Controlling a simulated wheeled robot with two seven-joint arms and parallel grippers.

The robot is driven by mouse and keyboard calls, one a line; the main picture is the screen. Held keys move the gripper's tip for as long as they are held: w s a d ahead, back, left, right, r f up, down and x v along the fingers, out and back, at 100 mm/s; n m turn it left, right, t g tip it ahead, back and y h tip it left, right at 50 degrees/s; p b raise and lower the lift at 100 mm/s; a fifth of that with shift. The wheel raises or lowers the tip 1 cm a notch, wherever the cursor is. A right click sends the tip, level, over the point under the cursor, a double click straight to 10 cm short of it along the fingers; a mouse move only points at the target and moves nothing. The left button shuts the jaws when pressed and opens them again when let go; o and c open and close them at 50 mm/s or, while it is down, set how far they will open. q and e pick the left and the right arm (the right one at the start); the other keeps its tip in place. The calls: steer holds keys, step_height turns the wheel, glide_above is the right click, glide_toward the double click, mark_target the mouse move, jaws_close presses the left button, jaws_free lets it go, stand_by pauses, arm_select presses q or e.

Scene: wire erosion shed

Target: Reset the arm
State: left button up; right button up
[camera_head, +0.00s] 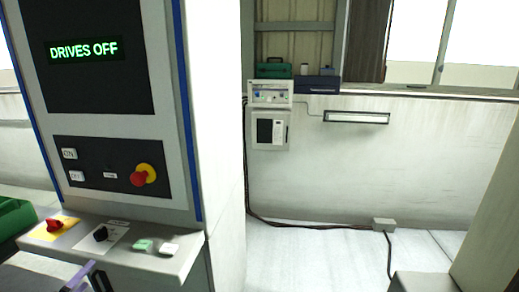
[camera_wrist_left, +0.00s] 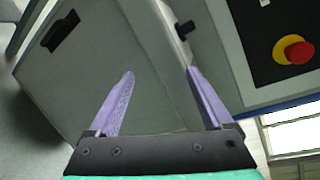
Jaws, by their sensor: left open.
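The control cabinet (camera_head: 165,125) stands at the left of the head view. Its screen (camera_head: 84,49) reads "DRIVES OFF" in green. Below it are a red mushroom button on a yellow collar (camera_head: 143,175) and small white buttons (camera_head: 69,154). The sloping ledge carries a red switch on a yellow plate (camera_head: 54,226), a black knob (camera_head: 100,234), a green button (camera_head: 143,245) and a white button (camera_head: 169,249). My left gripper (camera_head: 88,268) is at the lower left, near the ledge's front edge. In the left wrist view its lavender fingers (camera_wrist_left: 160,73) are apart and empty. The red button also shows there (camera_wrist_left: 295,49).
A green bin (camera_head: 14,216) sits left of the ledge. A wall box (camera_head: 270,130), a shelf with small cases (camera_head: 290,85) and a wall lamp (camera_head: 356,117) are at the back. A cable runs to a floor box (camera_head: 384,224). The middle floor is mostly clear.

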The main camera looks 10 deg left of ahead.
arm_select(q)
steer(key=s+d+f+n+g, duration=0.2)
steer(key=s+f+n, duration=0.15)
steer(key=f, duration=0.65)
steer(key=s+d+f+n+g, duration=0.2)
steer(key=s+d+f+n, duration=0.15)
steer(key=f, duration=0.65)
steer(key=s+d+f+n+g, duration=0.2)
steer(key=f+n, duration=0.2)
steer(key=f, duration=0.6)
steer(key=s+d+f+n+g+h, duration=0.4)
steer(key=s+d+f+n+g, duration=0.2)
steer(key=s+d+f, duration=1.2)
steer(key=s+d+g, duration=0.2)
steer(key=s, duration=0.1)
steer(key=shift+n, duration=0.4)
steer(key=shift+c, duration=0.3)
